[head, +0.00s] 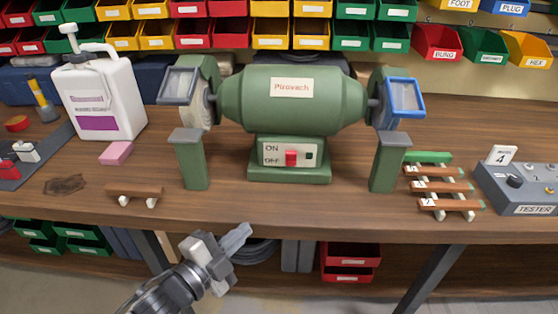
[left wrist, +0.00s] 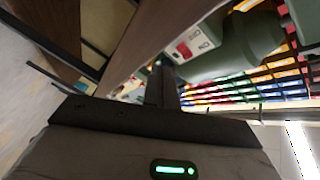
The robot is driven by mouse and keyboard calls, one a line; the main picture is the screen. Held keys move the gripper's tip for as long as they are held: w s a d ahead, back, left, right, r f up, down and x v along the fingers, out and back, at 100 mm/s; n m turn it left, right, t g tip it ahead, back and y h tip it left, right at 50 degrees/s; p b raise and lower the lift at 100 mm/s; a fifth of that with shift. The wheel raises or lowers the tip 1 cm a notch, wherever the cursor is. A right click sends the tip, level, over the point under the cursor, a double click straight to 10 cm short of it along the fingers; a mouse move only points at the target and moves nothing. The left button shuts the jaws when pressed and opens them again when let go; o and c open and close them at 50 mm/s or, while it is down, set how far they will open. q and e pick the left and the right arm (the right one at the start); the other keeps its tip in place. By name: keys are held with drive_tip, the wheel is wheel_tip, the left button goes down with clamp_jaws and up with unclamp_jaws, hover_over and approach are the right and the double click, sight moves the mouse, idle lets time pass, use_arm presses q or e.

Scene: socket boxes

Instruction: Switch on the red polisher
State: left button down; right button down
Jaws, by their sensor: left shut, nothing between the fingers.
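The polisher (head: 290,100) is a green double-ended machine labelled "Pirovach", standing on the wooden bench; its body is green, not red. On its base is a white ON/OFF plate (head: 267,154) with a red switch (head: 291,158) and a small dark green part to its right. I cannot tell for sure which way the switch is set. My left gripper (head: 240,234) is shut and empty, in front of the bench edge, below and left of the switch, apart from it. In the left wrist view the fingers (left wrist: 162,80) point toward the polisher (left wrist: 235,45) and its red switch (left wrist: 184,50). My right gripper is not in view.
The wooden bench (head: 240,215) has a front edge between my gripper and the polisher. A white jug (head: 100,95), a pink block (head: 117,153) and a small wooden piece (head: 135,191) stand left. Wooden racks (head: 440,187) and a tester box (head: 525,190) stand right. The bench before the switch is clear.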

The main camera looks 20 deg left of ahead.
sight(293, 154)
use_arm(q)
drive_tip(key=r+m+h, duration=0.1)
drive_tip(key=m, duration=0.2)
drive_tip(key=w+r+m+h, duration=0.1)
drive_tip(key=r+m+h, duration=0.1)
drive_tip(key=m, duration=0.1)
drive_tip(key=w+r+m+h, duration=0.1)
drive_tip(key=r+m, duration=0.1)
drive_tip(key=m, duration=0.1)
drive_tip(key=shift+a+r+m+h, duration=0.25)
drive_tip(key=shift+a+m+h, duration=0.05)
drive_tip(key=shift+a+m, duration=0.1)
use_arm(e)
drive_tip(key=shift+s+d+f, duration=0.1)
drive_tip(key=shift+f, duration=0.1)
